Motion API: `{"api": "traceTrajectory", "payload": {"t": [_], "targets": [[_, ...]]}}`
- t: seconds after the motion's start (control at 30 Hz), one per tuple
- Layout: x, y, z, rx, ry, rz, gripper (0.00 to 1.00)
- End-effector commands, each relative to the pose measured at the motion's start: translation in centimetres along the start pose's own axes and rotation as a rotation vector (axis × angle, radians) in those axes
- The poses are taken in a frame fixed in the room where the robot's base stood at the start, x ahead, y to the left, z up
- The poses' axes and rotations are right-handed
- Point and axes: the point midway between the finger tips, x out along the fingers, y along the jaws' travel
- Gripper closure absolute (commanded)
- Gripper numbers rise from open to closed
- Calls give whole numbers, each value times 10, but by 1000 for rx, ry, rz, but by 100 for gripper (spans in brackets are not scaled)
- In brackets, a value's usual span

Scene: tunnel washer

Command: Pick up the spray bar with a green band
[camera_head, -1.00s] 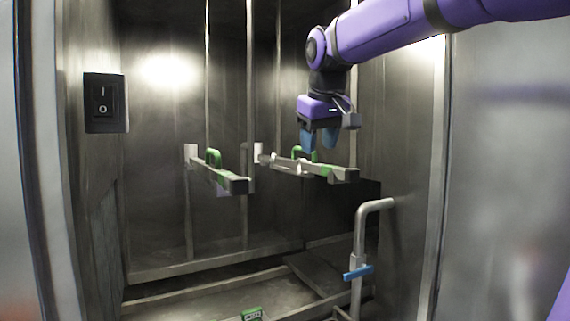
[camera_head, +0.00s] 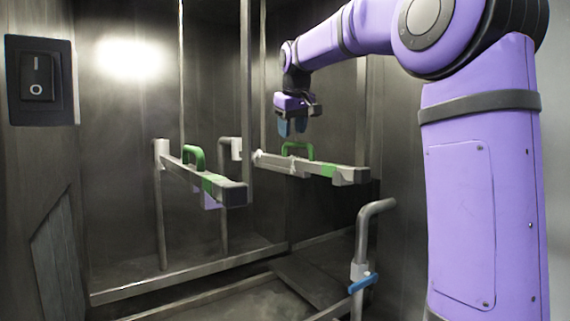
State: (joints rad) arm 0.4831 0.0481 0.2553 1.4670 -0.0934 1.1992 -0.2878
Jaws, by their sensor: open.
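Thin vertical rods (camera_head: 246,100) stand in front of and between the bars. A bent grey pipe with a blue lever (camera_head: 362,283) rises at lower right. A black switch (camera_head: 39,78) is on the left wall. A metal ledge (camera_head: 190,273) crosses the floor.

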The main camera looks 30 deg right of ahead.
Motion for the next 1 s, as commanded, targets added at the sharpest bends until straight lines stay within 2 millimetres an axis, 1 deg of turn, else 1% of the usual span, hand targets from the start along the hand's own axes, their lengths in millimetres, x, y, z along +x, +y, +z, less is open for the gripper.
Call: {"api": "traceTrajectory", "payload": {"t": [0.13,0.3,0.4,0.53,0.73,0.77,0.8,0.87,0.9,0.93,0.97,1.0], "targets": [[10,1,1,1,-1,0,54],[35,2,3,1,-2,-1,54],[46,1,2,2,-1,0,54],[53,2,2,2,1,2,54],[53,1,2,1,1,3,54],[53,1,2,1,1,3,56],[53,1,2,1,1,3,66],[53,1,2,1,1,3,79],[53,1,2,1,1,3,88],[53,2,2,1,1,3,95],[53,2,2,1,1,3,100],[53,2,2,1,1,3,100]]}}
